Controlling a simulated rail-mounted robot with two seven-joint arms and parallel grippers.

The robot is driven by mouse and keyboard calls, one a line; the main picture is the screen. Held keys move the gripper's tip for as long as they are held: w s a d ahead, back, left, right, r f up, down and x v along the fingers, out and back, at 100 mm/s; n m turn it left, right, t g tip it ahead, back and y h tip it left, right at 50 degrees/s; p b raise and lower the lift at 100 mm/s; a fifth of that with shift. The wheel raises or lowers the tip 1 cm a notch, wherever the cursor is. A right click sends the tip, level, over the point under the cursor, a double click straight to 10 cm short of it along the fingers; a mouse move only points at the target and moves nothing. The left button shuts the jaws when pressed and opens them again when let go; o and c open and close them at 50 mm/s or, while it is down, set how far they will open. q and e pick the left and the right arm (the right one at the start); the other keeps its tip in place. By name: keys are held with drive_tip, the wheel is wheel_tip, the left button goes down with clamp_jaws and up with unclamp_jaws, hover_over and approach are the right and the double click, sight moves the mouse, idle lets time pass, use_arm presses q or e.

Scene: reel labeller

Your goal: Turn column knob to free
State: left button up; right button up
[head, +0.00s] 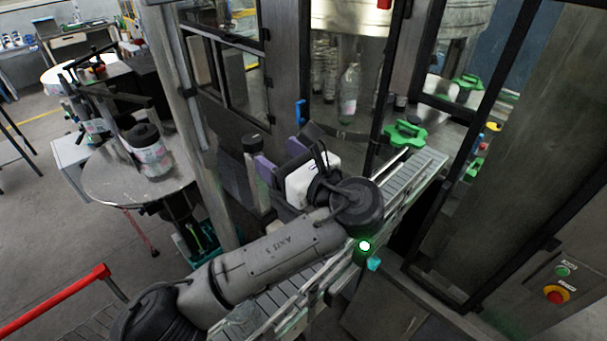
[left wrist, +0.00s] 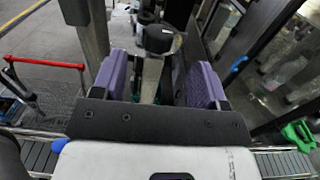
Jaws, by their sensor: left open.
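The column knob (head: 256,144) is a black round cap on a pale upright post beside the conveyor. It also shows in the left wrist view (left wrist: 158,39), upper middle, with its post below it. My left gripper (head: 281,158) has two purple-padded fingers, which stand apart with nothing held. In the left wrist view, the open fingers (left wrist: 160,68) frame the post, and the knob appears between and beyond their tips. I cannot tell whether the knob lies within finger reach; no contact shows. The gripper's body hides what is below. My right gripper is in neither view.
A slatted conveyor (head: 412,175) runs diagonally under my left arm. A metal pillar (head: 180,85) and dark-framed machine doors (head: 435,195) stand close by. Green star-shaped parts (head: 405,133) and a bottle (head: 349,92) are inside the machine. A round reel table (head: 110,178) is at left.

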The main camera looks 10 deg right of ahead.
use_arm(q)
drive_tip(key=shift+b+v, duration=0.85)
drive_tip(key=shift+v, duration=2)
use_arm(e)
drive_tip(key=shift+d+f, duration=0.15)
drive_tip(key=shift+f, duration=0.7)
use_arm(q)
drive_tip(key=shift+f, duration=0.1)
